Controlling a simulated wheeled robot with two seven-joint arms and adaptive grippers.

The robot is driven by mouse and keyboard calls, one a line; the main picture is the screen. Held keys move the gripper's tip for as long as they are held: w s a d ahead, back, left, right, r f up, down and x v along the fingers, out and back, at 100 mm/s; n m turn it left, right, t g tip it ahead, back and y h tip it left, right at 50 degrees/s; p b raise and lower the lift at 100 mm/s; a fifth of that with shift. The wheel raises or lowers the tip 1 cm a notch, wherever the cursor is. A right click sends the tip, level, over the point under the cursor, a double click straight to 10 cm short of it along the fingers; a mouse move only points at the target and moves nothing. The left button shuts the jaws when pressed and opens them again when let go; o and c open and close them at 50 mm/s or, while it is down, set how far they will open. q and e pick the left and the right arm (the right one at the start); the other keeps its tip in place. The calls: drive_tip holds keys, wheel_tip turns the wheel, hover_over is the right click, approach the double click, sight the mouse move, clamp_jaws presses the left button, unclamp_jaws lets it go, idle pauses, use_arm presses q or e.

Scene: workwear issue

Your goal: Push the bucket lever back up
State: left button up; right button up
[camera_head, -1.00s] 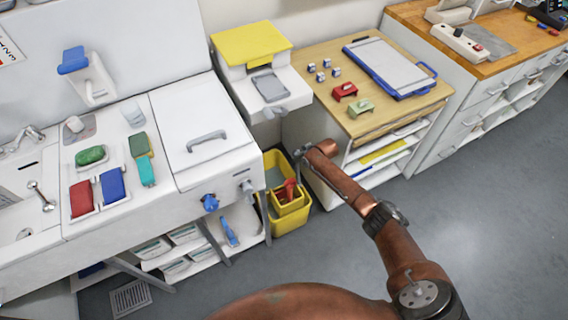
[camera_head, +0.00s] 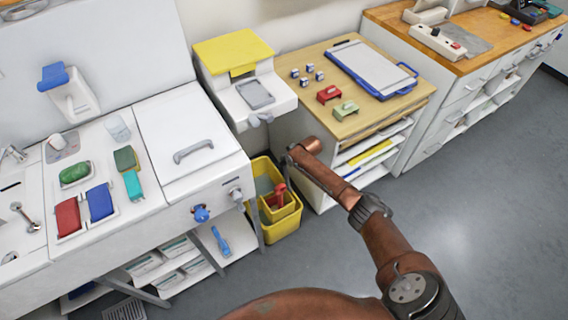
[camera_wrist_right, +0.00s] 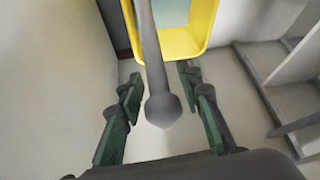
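The yellow bucket (camera_head: 282,228) stands on the floor between the white counter and the wooden-topped unit, with a red part (camera_head: 277,196) inside it. In the right wrist view, part of the yellow bucket (camera_wrist_right: 187,52) shows at the top. A grey rod with a pointed knob (camera_wrist_right: 163,109), which looks like the lever, extends in front of it. My right gripper (camera_wrist_right: 157,83) is open, its green-padded fingers on either side of the rod and apart from it. In the head view my right wrist hides most of this gripper. My left gripper is not in view.
The white counter (camera_head: 150,150) with a lidded section stands left of the bucket. A yellow-topped white device (camera_head: 234,50) is above and behind it. The wooden-topped unit (camera_head: 345,125) with open shelves stands close on the right. Grey floor (camera_head: 430,200) is clear at right.

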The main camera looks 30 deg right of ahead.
drive_tip(key=shift+s+d+f, duration=0.15)
drive_tip(key=shift+s+f, duration=0.05)
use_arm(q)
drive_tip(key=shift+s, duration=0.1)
use_arm(e)
drive_tip(key=v, duration=1.2)
